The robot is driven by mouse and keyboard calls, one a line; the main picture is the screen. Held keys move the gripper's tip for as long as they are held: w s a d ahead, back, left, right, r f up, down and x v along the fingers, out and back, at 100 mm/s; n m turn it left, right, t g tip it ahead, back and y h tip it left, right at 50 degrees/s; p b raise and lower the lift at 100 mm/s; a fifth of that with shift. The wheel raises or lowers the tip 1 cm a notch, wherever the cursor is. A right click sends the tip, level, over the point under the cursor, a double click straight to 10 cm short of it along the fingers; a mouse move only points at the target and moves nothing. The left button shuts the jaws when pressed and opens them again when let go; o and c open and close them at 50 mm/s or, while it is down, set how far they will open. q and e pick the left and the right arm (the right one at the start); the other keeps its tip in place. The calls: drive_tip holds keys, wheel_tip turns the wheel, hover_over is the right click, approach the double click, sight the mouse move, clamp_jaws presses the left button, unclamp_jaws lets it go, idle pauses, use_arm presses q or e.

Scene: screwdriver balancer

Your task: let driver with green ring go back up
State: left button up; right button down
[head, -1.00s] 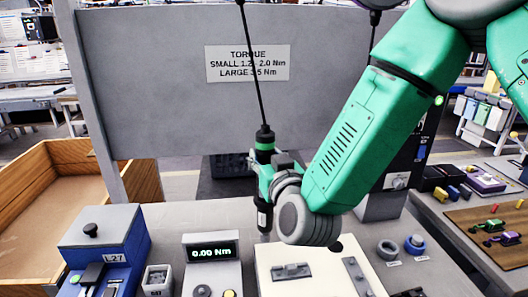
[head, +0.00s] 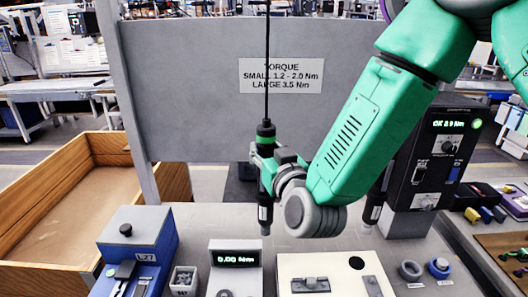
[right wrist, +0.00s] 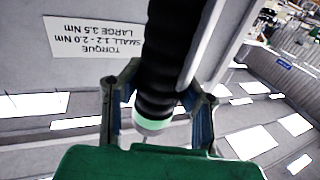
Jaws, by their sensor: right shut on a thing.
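The driver with the green ring (head: 265,139) hangs upright from a taut cord in the head view. Its tip is above the bench, behind the white plate (head: 292,268). My right gripper (head: 263,163) is shut around the driver's body, just below the green ring. In the right wrist view, the black ribbed driver body (right wrist: 160,75) and its pale green ring stand between the fingers (right wrist: 160,110). A second dark driver (head: 373,208) is partly hidden behind my right arm. My left gripper is not in view.
A torque sign (head: 281,75) is on the grey panel behind. A controller (head: 436,150) at right shows an OK reading and a green light. A meter (head: 235,259), a small bin (head: 183,280) and a blue-grey box (head: 138,242) stand in front. A wooden crate (head: 95,215) is at left.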

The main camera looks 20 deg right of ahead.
drive_tip(key=shift+d, duration=0.2)
unclamp_jaws()
drive_tip(key=shift+a, duration=0.15)
idle(0.5)
